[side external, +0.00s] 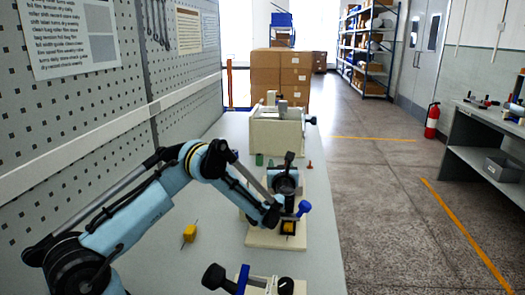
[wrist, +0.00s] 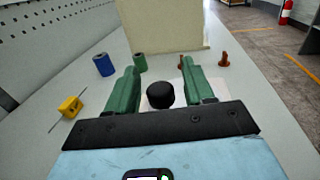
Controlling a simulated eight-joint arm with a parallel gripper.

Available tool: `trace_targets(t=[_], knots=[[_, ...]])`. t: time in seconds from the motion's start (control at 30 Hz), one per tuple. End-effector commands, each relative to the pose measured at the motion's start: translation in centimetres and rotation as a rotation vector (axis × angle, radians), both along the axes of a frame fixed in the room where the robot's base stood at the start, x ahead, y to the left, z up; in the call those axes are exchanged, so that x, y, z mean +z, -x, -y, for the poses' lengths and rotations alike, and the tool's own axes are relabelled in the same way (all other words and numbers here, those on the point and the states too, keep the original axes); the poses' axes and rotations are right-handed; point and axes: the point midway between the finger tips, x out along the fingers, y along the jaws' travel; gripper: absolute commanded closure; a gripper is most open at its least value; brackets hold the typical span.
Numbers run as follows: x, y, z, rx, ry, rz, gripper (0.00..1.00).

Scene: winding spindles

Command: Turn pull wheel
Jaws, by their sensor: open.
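My gripper (wrist: 160,72) is open in the wrist view, with its two green fingers spread apart. A round black knob (wrist: 160,94) shows between the fingers, with visible space on both sides. It may be the pull wheel, but I cannot tell for sure. A pale plate (wrist: 160,82) lies around or beyond the knob. In the side external view my gripper is over the fixture on a beige base (side external: 262,238). This fixture has a blue knob (side external: 304,208) and a yellow block (side external: 289,227). My arm hides part of it.
A beige box-like unit (side external: 275,132) stands behind. A yellow spool with a thin pin (side external: 190,233) lies left. A blue cylinder (wrist: 103,65), a green cylinder (wrist: 140,62) and a brown peg (wrist: 223,60) stand around. Another fixture with a black knob (side external: 214,277) is at the front.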

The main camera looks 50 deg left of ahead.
Motion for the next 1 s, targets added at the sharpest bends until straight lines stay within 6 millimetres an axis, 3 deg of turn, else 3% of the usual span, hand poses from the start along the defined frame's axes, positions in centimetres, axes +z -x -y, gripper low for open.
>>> trace_targets(t=[0.37, 0.7, 1.0], knots=[[0.01, -0.35, -0.47, -0.001, 0.000, 0.000, 0.48], [0.02, -0.35, -0.44, -0.001, 0.000, 0.000, 0.98], [0.03, -0.39, -0.85, -0.095, 0.000, 0.000, 0.99]])
